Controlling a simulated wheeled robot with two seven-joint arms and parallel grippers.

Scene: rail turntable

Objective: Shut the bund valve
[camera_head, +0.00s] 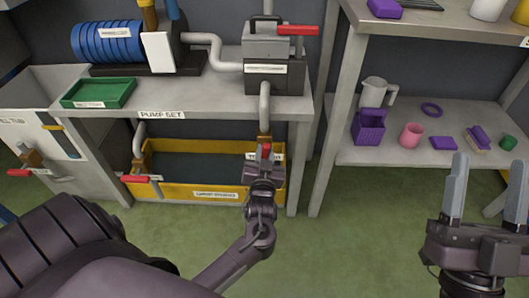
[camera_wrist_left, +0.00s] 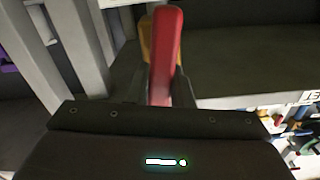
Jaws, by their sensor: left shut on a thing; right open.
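My left gripper (camera_head: 264,172) is shut on a red valve handle (camera_head: 266,151) below the grey pipe at the right end of the pump bench. In the left wrist view the red handle (camera_wrist_left: 165,55) stands nearly upright between the fingers, with a brass-yellow part behind it. The label beside this valve is partly hidden by the gripper. A second red handle (camera_head: 135,179) sticks out to the left from a brass valve at the left end of the yellow bund tray (camera_head: 178,190). My right gripper (camera_head: 488,178) is open and empty at the right.
A third red handle (camera_head: 19,173) is on the white tub at the left. The pump bench (camera_head: 215,108) carries a green tray (camera_head: 98,92), a blue-ribbed pump (camera_head: 105,42) and a grey unit with a red lever (camera_head: 297,30). Shelves with small items (camera_head: 370,127) stand right. Green floor is clear in front.

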